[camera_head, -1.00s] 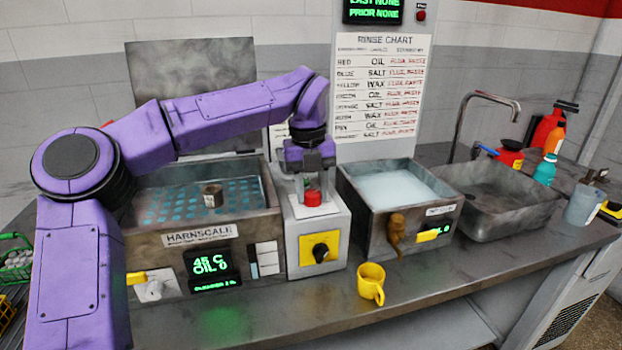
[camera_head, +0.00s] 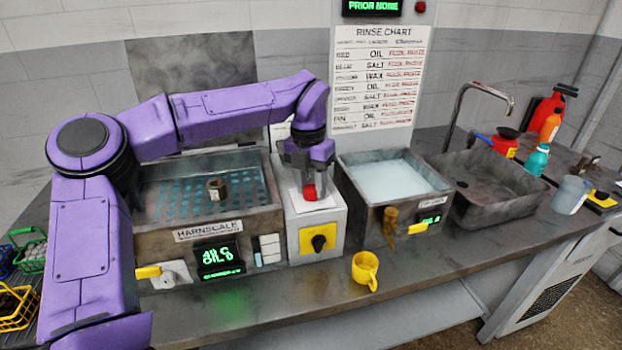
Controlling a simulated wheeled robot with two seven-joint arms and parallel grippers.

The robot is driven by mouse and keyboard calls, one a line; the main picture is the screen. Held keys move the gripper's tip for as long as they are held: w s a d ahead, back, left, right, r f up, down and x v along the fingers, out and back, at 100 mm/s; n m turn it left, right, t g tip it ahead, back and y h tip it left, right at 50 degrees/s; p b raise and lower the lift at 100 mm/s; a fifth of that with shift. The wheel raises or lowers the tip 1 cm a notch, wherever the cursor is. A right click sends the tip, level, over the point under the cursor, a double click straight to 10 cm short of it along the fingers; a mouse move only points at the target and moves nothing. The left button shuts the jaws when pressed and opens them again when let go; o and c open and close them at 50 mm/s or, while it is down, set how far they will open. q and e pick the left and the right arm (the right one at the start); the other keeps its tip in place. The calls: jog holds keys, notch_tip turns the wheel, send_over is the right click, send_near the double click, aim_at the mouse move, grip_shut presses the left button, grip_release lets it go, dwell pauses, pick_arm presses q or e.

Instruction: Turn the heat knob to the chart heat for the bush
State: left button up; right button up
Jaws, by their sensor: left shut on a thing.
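My left gripper (camera_head: 309,186) comes down over the grey box between the two baths and is shut on a small red block (camera_head: 310,193) at the box's top. The box front has a black knob (camera_head: 319,242) on a yellow plate. A pale knob (camera_head: 168,279) with a yellow lever is on the left bath's front; I cannot tell which knob sets heat. A small brown cylinder (camera_head: 215,191), perhaps the bush, sits in the HARNSCALE bath (camera_head: 207,234). Its green display (camera_head: 218,256) is too blurred to read surely. My right gripper is not in view.
The rinse chart (camera_head: 378,80) stands behind the box. To the right are a second bath (camera_head: 366,221), a sink (camera_head: 495,205) and several bottles. A yellow mug (camera_head: 365,270) stands near the counter's front. Baskets (camera_head: 28,255) are at the far left.

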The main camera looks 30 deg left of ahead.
aim_at(309, 187)
pick_arm(q)
jog(key=shift+f, duration=0.15)
jog(key=o, duration=1.1)
jog(key=shift+c, duration=0.2)
notch_tip(309, 187, up, 11)
jog(key=shift+a+f, duration=0.15)
jog(key=shift+a, duration=0.15)
